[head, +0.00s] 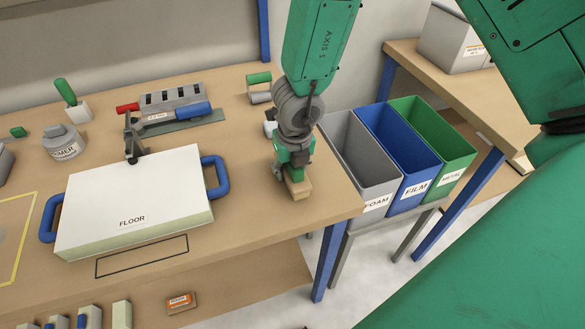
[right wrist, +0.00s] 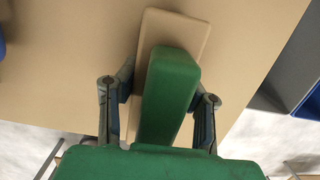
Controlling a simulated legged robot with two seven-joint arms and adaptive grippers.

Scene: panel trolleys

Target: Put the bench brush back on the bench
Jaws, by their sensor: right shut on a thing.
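The bench brush has a green handle and a pale wooden block (head: 298,189). My right gripper (head: 294,165) is shut on it over the right end of the wooden bench (head: 245,205). In the right wrist view the green handle (right wrist: 168,95) lies between the two fingers, with the pale block (right wrist: 180,28) beyond it. Bench top shows around the block, close to the bench edge. I cannot tell whether the block touches the bench. My left gripper is not in view.
A white FLOOR panel case (head: 130,200) with blue handles lies left of the brush. Behind it are a grey rack (head: 172,98), a blue-handled tool (head: 185,113) and a primer tin (head: 64,142). FOAM (head: 352,160), FILM (head: 400,145) and METAL (head: 440,135) bins stand beyond the bench's right edge.

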